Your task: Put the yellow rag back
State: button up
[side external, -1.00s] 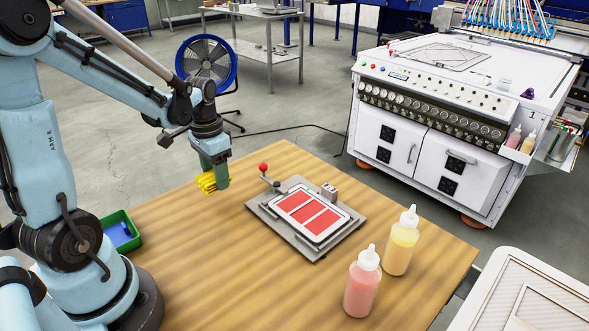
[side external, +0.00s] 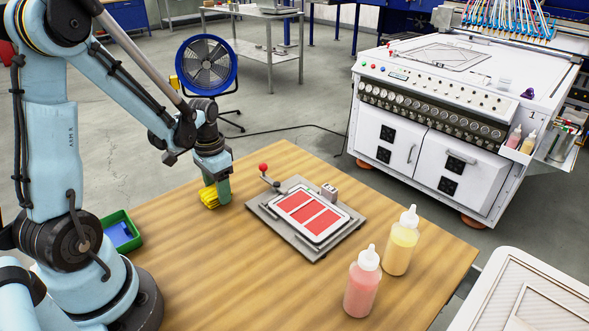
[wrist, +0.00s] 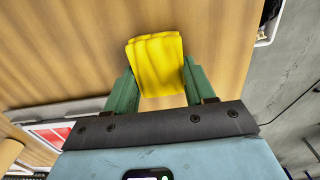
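The yellow rag (side external: 209,197) is folded and sits between the green fingers of my gripper (side external: 220,188), low over the wooden table. In the wrist view the rag (wrist: 155,62) fills the space between the two fingers of my gripper (wrist: 157,80), which are closed on it from both sides. I cannot tell whether its lower edge touches the wood. A green tray (side external: 137,241) with a blue cloth (side external: 121,235) in it stands at the table's left edge, near my base.
A metal plate fixture (side external: 320,247) with red panels and a red-knobbed lever (side external: 264,168) lies right of my gripper. A pink bottle (side external: 362,285) and a yellow bottle (side external: 401,245) stand at the table's front right. The wood between gripper and tray is clear.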

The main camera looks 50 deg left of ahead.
jog(key=shift+o, duration=1.4)
notch_tip(320, 180, up, 12)
jog(key=d+r+t, duration=0.1)
jog(key=d+t, duration=0.6)
jog(key=d, duration=0.8)
jog(key=shift+s+r, duration=0.25)
jog(key=shift+s, duration=0.05)
jog(key=shift+c, duration=0.4)
